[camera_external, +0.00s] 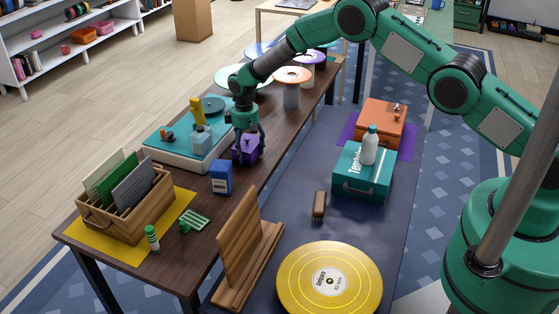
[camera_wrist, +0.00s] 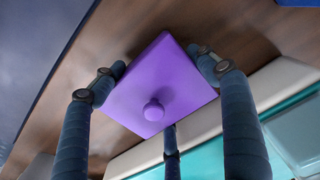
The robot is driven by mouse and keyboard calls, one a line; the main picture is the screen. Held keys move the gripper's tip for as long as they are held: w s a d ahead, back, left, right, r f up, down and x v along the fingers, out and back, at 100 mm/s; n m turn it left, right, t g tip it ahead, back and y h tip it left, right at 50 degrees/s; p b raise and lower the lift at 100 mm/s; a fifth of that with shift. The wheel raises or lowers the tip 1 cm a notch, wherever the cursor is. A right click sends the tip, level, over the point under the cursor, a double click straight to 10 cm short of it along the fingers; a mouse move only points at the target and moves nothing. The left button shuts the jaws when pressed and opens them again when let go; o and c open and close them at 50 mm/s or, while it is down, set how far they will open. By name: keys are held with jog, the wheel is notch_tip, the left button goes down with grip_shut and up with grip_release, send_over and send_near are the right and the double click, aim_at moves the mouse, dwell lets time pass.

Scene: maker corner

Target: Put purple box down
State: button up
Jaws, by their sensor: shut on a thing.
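The purple box (camera_external: 246,153) is at the dark wooden table (camera_external: 190,246), by its right long edge and just right of the turquoise-topped unit (camera_external: 206,150). In the wrist view the purple box (camera_wrist: 172,72) shows a square face with a small round knob. My gripper (camera_external: 248,147) points down and is shut on the box. In the wrist view my gripper (camera_wrist: 158,75) has fingers on opposite sides of the box and a third finger at its lower edge. I cannot tell whether the box touches the table; its underside is hidden.
A blue box (camera_external: 222,178) stands in front of the purple box. A wooden crate (camera_external: 130,219) holds upright sleeves at the left. Round-topped stands (camera_external: 291,94) are behind.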

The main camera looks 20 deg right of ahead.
jog(key=o, duration=1.9)
jog(key=shift+f, duration=0.1)
notch_tip(320, 180, up, 12)
jog(key=shift+r+p, duration=0.1)
jog(key=shift+p, duration=0.35)
jog(key=shift+r, duration=0.1)
